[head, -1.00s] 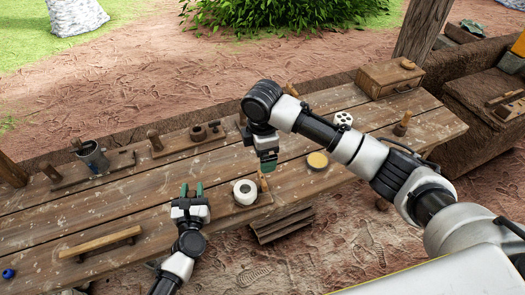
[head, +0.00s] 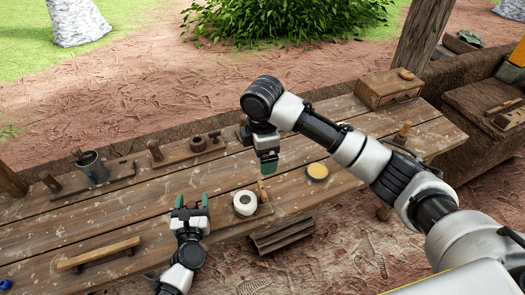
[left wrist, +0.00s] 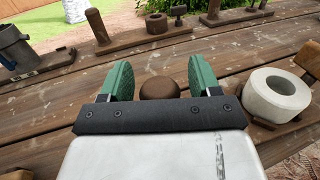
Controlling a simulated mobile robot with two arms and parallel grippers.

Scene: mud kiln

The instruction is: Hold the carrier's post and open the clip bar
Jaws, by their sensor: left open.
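My left gripper (head: 192,203) is open above the near part of the wooden bench. In the left wrist view its green fingers (left wrist: 158,82) stand apart, with the round brown top of a post (left wrist: 160,89) showing between and just beyond them. No contact shows. To the right, a pale ring (head: 246,203) sits on a small board (head: 262,212); it also shows in the left wrist view (left wrist: 277,94). A light wooden bar (head: 263,190) stands beside the ring. My right gripper (head: 268,166) hangs just above this bar, seen edge-on. The join between post and board is hidden.
Boards with posts line the bench's far side, one with a metal bucket (head: 92,167), one with small brown pots (head: 198,143). A wooden rail (head: 100,254) lies at the near left. A round yellow-topped pot (head: 318,172) and a wooden box (head: 390,88) are farther right.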

